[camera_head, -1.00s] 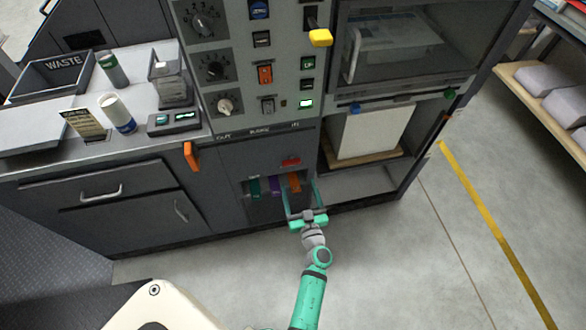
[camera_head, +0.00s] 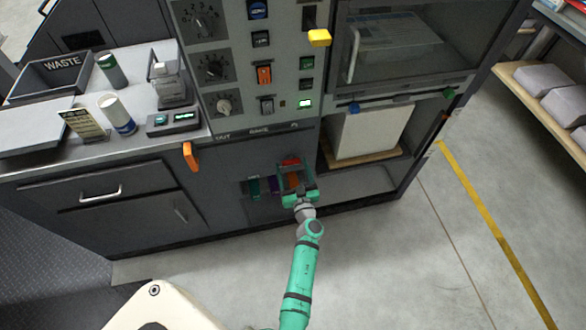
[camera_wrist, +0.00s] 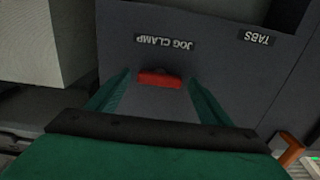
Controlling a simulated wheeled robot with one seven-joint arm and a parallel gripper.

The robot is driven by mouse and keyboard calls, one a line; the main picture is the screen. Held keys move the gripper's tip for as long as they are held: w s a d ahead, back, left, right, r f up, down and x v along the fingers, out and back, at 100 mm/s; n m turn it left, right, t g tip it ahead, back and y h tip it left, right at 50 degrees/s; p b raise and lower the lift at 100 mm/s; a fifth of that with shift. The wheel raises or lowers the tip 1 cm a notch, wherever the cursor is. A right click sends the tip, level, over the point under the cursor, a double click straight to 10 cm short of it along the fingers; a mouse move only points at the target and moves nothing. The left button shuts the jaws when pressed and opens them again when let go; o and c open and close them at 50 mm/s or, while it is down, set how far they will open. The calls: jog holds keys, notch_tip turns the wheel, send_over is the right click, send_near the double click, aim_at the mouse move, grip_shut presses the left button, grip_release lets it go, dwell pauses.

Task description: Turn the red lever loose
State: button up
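The red lever (camera_head: 291,161) sits on the grey cabinet front, above a row of coloured ink units. In the wrist view the red lever (camera_wrist: 160,80) lies crosswise below the upside-down "JOG CLAMP" label. My gripper (camera_head: 293,170) is open at the lever, its fingers reaching up in front of the panel. In the wrist view one green finger is to the left of the lever and one to the right, with gaps showing. I cannot tell how far the fingertips are from the panel. My gripper partly covers the orange unit (camera_head: 294,180).
A teal unit (camera_head: 254,187) and a purple unit (camera_head: 272,185) sit left of the orange one. An orange handle (camera_head: 190,156) sticks out from the cabinet at left. An open shelf bay with a white block (camera_head: 368,132) is at right. The floor in front is clear.

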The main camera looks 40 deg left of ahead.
jog(key=c, duration=0.9)
jog(key=shift+o, duration=0.2)
jog(key=shift+d, duration=0.15)
jog(key=shift+n, duration=0.4)
jog(key=n, duration=0.3)
jog(key=shift+n, duration=0.4)
jog(key=n, duration=0.4)
jog(key=shift+n, duration=0.3)
jog(key=n, duration=0.4)
jog(key=shift+n, duration=2.2)
jog(key=shift+a+n, duration=0.2)
jog(key=shift+n, duration=0.1)
